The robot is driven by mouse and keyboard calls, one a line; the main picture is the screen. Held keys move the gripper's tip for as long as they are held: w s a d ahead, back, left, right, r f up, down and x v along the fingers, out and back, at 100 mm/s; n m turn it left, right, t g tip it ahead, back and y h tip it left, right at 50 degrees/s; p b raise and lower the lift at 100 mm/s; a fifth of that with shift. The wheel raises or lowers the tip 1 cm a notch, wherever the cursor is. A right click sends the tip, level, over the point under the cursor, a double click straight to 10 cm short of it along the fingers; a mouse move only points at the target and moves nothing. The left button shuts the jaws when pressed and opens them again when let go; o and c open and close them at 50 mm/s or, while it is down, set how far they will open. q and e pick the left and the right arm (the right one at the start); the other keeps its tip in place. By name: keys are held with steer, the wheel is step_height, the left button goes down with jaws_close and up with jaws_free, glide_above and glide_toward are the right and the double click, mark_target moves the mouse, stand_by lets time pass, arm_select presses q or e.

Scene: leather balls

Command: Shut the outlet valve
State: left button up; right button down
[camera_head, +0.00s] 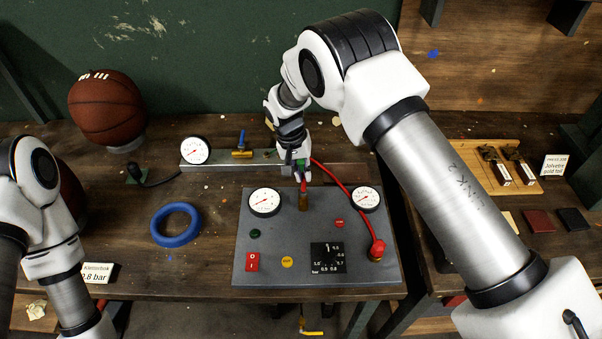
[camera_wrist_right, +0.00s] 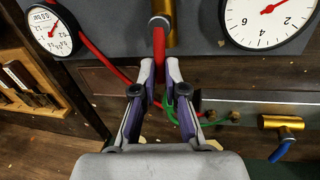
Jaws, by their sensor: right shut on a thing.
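A brass valve (camera_head: 303,202) stands at the top edge of the grey panel (camera_head: 330,222), with a red lever (camera_head: 303,185) on it. My right gripper (camera_head: 301,166) is at this lever and shut on it. In the right wrist view, the fingers of my right gripper (camera_wrist_right: 159,66) close around the red lever (camera_wrist_right: 158,45), below the brass valve body (camera_wrist_right: 163,8). The lever's gripped part is partly hidden by the fingers. Another brass valve with a blue lever (camera_head: 241,139) sits on the metal rail to the left. My left gripper is not in view.
Gauges (camera_head: 265,201) and (camera_head: 366,198) sit on the panel, and another gauge (camera_head: 195,150) is on the rail. A red hose (camera_head: 347,190) curves right of the lever. A blue ring (camera_head: 176,224) and a ball (camera_head: 106,107) are at the left.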

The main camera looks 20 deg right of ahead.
mark_target(319, 201)
steer(key=shift+s+d+f+m+b, duration=0.2)
steer(key=shift+d+m+b, duration=0.2)
steer(key=shift+m+b, duration=0.5)
steer(key=shift+s+d+m+g, duration=0.1)
steer(key=shift+d+m+g, duration=0.2)
steer(key=shift+m, duration=0.7)
steer(key=shift+s+d+m+y+b, duration=0.15)
steer(key=shift+m+b, duration=0.05)
steer(key=shift+m, duration=0.3)
steer(key=shift+s+d+m+y+b, duration=0.1)
steer(key=shift+m+y+b, duration=0.1)
steer(key=shift+m, duration=0.3)
steer(key=m, duration=0.2)
steer(key=shift+s+d+r+m+g, duration=0.1)
steer(key=shift+s+d+m+g, duration=0.2)
steer(key=shift+s, duration=0.1)
steer(key=m, duration=0.1)
steer(key=s+m, duration=0.1)
steer(key=m, duration=0.1)
steer(key=m+y, duration=0.1)
steer(key=shift+s+d+m, duration=0.3)
steer(key=shift+s+m+y+p, duration=0.25)
steer(key=shift+s+m+p, duration=0.1)
steer(key=shift+m, duration=0.6)
steer(key=shift+s+m+y+p, duration=0.25)
steer(key=shift+s+m, duration=0.1)
steer(key=shift+m, duration=0.6)
steer(key=shift+s, duration=0.1)
